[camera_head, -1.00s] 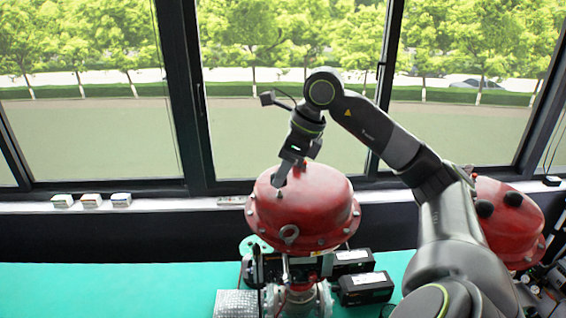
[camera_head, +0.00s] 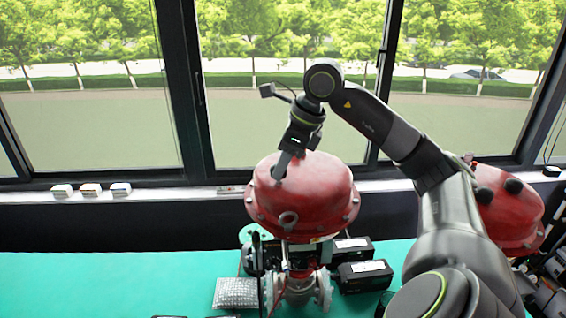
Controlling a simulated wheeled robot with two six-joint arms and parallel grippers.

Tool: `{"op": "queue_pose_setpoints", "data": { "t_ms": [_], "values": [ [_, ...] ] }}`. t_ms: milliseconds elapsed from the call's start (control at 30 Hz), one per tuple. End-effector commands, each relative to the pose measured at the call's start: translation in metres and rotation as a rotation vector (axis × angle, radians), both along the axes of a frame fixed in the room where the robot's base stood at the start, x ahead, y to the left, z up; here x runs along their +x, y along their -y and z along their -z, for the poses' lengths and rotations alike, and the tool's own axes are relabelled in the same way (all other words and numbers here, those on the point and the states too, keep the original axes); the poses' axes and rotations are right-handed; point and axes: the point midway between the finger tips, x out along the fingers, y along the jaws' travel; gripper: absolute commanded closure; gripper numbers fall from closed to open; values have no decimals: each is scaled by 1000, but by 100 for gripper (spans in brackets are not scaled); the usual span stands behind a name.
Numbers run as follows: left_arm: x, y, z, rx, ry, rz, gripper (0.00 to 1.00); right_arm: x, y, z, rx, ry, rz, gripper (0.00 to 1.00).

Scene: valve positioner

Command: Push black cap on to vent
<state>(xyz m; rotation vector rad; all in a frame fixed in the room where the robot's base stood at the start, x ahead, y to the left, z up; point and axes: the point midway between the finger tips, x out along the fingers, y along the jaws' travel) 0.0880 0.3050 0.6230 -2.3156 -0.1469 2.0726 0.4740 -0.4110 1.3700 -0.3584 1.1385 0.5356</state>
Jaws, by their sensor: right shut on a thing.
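The red domed valve actuator (camera_head: 318,190) stands on the bench in the middle of the view. My right gripper (camera_head: 279,172) points down at the upper left of the dome, with its fingertips at or very near the surface. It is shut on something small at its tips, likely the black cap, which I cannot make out. The vent is not distinguishable; the fingers cover that part of the dome. My left gripper is not in view.
A second red dome with two black knobs (camera_head: 508,215) is at the right, behind my right arm. Black boxes (camera_head: 366,275) and a silver bubble-wrap pack (camera_head: 236,293) lie on the green bench (camera_head: 110,285). The bench's left side is mostly clear.

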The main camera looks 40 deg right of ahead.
Motion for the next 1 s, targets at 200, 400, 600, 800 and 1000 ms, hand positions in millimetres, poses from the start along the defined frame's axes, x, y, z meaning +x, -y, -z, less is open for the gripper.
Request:
{"op": "queue_pose_setpoints", "data": {
  "t_ms": [200, 400, 600, 800, 1000],
  "values": [
    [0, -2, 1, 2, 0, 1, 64, 0, 0, 0, 0, 0, 0, 92],
    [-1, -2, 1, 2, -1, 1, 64, 0, 0, 0, 1, -1, 0, 92],
    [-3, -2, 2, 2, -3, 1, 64, 0, 0, 1, 0, 0, 0, 92],
    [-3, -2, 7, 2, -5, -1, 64, 0, 0, 4, 0, 0, 0, 92],
    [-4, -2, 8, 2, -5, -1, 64, 0, 0, 4, 0, 0, 0, 92]
  ]
}}
